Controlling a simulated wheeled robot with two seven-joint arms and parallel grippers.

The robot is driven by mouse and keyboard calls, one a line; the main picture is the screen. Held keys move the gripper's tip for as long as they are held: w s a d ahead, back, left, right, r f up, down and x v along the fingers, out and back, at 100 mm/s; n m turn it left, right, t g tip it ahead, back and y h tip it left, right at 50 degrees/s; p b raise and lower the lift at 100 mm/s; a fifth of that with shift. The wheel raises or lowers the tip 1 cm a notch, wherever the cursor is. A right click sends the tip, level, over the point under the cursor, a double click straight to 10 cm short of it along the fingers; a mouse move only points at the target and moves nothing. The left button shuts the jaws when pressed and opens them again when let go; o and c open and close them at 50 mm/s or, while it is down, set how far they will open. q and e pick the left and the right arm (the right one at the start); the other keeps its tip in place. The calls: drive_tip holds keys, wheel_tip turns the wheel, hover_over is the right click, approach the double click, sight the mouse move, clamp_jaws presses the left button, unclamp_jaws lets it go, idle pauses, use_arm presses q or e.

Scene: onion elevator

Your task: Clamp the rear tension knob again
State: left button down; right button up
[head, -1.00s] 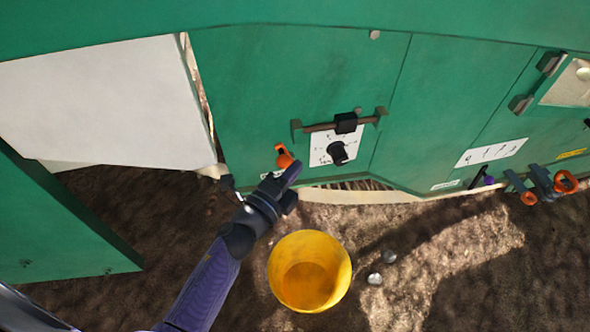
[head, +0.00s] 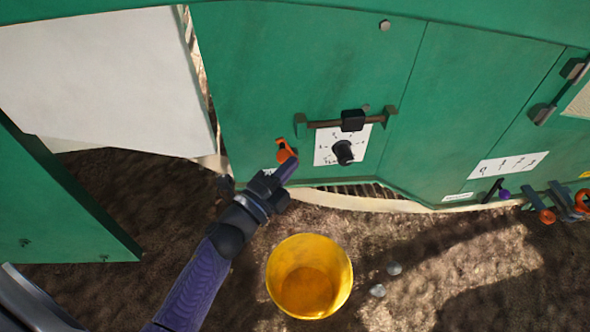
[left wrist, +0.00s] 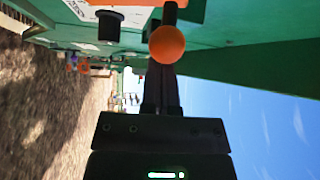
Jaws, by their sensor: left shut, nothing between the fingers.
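An orange lever with a rounded end (head: 285,151) is on the green panel, left of a white dial plate (head: 325,154). A black knob (head: 344,152) is on that plate. I cannot tell which part is the rear tension knob. My left gripper (head: 287,169) is shut and empty just below the orange lever; whether they touch is unclear. In the left wrist view an orange ball (left wrist: 167,44) is just beyond my fingertips (left wrist: 167,72), and the black knob (left wrist: 110,25) shows at upper left. My right gripper is not in view.
A dark bar with a black slider (head: 353,120) runs above the dial. A yellow bucket (head: 309,276) stands on the soil below my arm, with two grey stones (head: 378,290) beside it. Orange-ended clamps (head: 547,216) are at the far right. A green panel (head: 55,205) is at left.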

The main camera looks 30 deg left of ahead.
use_arm(q)
drive_tip(key=shift+s+a+f+n+t+y+b, duration=0.35)
drive_tip(key=shift+a+f+n+t+y+b, duration=0.35)
drive_tip(key=shift+n+b, duration=0.8)
drive_tip(key=shift+s+a+f+n+t+y+b, duration=0.35)
drive_tip(key=shift+f+n+t+y+b, duration=0.45)
drive_tip(key=shift+n+t+b, duration=0.6)
drive_tip(key=shift+s+a+f+n+t+y+b, duration=0.35)
drive_tip(key=shift+a+f+n+t+y+b, duration=0.3)
drive_tip(key=shift+n+b, duration=0.9)
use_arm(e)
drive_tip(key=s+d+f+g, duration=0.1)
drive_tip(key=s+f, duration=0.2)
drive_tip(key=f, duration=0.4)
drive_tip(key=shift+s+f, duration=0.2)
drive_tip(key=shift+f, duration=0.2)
use_arm(q)
drive_tip(key=shift+f, duration=0.2)
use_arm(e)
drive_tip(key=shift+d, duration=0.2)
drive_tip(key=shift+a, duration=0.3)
